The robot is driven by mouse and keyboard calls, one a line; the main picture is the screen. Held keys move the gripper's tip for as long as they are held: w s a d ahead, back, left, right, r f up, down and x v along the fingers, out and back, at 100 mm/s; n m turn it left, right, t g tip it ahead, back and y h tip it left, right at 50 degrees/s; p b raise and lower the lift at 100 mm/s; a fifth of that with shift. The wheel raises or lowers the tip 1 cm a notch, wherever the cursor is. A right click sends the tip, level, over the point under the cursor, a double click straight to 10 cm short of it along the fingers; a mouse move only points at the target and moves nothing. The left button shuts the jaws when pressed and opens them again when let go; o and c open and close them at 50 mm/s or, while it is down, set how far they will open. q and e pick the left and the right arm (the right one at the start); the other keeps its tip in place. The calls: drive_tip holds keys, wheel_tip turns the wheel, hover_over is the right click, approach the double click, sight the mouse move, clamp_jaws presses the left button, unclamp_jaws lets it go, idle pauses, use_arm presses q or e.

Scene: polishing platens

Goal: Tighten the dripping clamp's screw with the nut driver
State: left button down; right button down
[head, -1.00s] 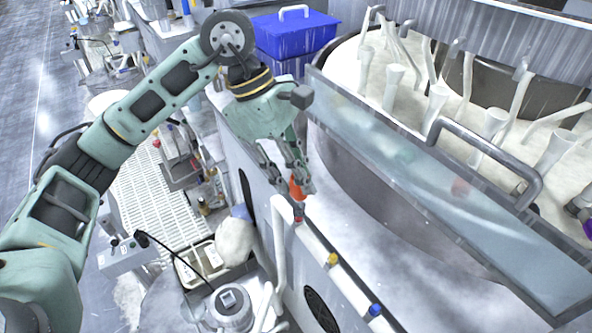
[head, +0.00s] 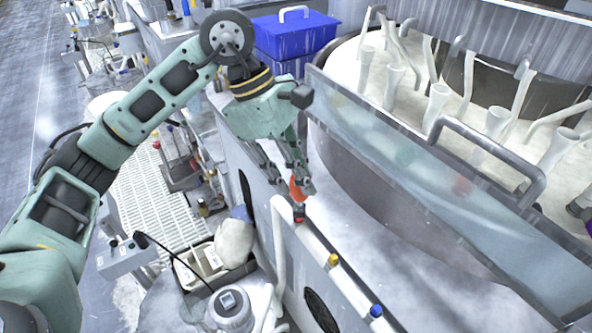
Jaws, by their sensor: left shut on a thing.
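My left gripper (head: 300,188) is shut on an orange-red handle (head: 297,190), which looks like the nut driver's. It holds the tool pointing down over the rim of the white ledge. The tool's lower end meets or nearly meets a small red-marked fitting (head: 299,217) on the ledge; contact is too small to tell. A yellow-marked fitting (head: 333,260) and a blue-marked one (head: 375,310) sit further along the same ledge. I cannot see a drip, so which clamp drips cannot be told. My right gripper is not clearly seen.
A clear splash panel (head: 430,180) with a grey handle (head: 490,155) stands right of the gripper. Behind it are several white funnel-ended tubes. A blue bin (head: 295,35) is at the back. A cabled device (head: 230,305) and a white bag (head: 234,243) are lower left.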

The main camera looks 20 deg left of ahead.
drive_tip(key=shift+f+b, duration=1.05)
drive_tip(key=shift+f, duration=0.1)
idle(2.1)
drive_tip(key=shift+r, duration=0.15)
drive_tip(key=shift+s, duration=0.1)
idle(0.5)
